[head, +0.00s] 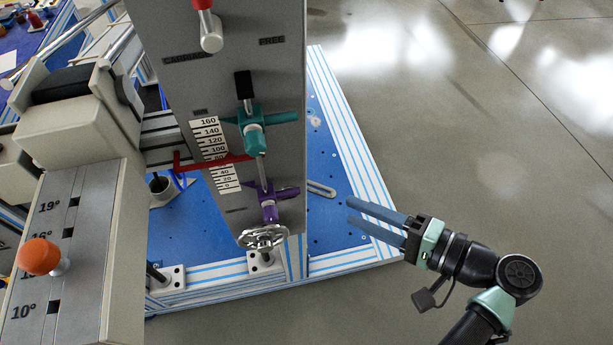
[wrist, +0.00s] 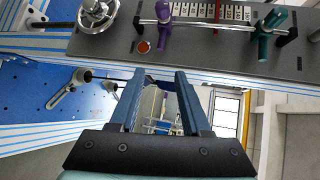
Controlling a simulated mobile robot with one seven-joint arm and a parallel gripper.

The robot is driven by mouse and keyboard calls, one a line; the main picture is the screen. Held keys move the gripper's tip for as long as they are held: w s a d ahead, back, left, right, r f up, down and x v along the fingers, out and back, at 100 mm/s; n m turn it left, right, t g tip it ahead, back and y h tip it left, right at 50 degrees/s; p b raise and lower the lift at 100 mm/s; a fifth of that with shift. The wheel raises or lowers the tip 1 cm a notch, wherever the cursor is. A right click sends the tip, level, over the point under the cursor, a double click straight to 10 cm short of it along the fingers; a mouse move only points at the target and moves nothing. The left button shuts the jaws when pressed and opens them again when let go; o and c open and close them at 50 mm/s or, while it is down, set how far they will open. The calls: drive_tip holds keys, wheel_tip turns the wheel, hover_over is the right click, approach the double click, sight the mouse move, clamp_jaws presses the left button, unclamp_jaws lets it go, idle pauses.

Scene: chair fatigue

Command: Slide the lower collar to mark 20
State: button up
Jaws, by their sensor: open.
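The lower collar is purple (head: 269,208), with side handles, and sits on a thin vertical rod at the low end of the white scale (head: 217,150), roughly level with its 0 end. It also shows in the wrist view (wrist: 164,32). The teal upper collar (head: 253,128) sits higher on the rod. A red pointer (head: 210,162) crosses the scale between the two collars and covers some numbers. My gripper (head: 350,213) is open and empty, to the right of the purple collar and apart from it. Its fingers (wrist: 160,76) point toward the panel's lower edge in the wrist view.
A metal handwheel (head: 262,237) is at the panel's foot, just below the purple collar. The grey panel (head: 285,60) stands over a blue base plate (head: 330,215) with a striped metal frame. An orange knob (head: 40,256) is at the lower left. Open floor lies to the right.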

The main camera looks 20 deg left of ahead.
sight(291, 194)
drive_tip(key=a+f+g+y, duration=0.1)
drive_tip(key=a+f, duration=0.1)
drive_tip(key=a, duration=1)
drive_tip(key=shift+w+a+f, duration=0.3)
drive_tip(key=shift+w+f, duration=0.05)
drive_tip(key=shift+w, duration=0.1)
drive_tip(key=shift+c, duration=0.3)
clamp_jaws()
drive_tip(key=shift+r, duration=0.1)
idle(0.5)
